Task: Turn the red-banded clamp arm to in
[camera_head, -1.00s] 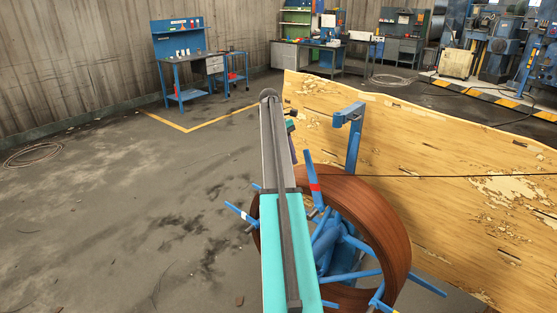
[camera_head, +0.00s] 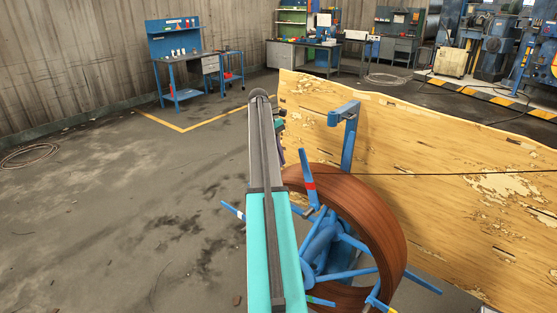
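The red-banded clamp arm (camera_head: 306,166) is a blue bar with a red band, at the upper left of the brown pipe coil (camera_head: 385,215). It stands roughly upright, tilted slightly left, with its tip above the coil's rim. My arm runs up the picture just left of it, with a gap between them. Small dark and purple parts near the arm's far end, around my gripper (camera_head: 281,125), show beside the arm, left of and beyond the clamp arm. The fingers are too small and hidden to read. The blue reel hub (camera_head: 325,250) sits inside the coil.
Other blue clamp arms carry white (camera_head: 233,210), green (camera_head: 320,301) and yellow (camera_head: 376,302) bands. A blue post (camera_head: 349,140) stands behind the coil before a peeling wooden panel (camera_head: 430,170). Open floor lies left; a workbench (camera_head: 185,60) stands at the back left.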

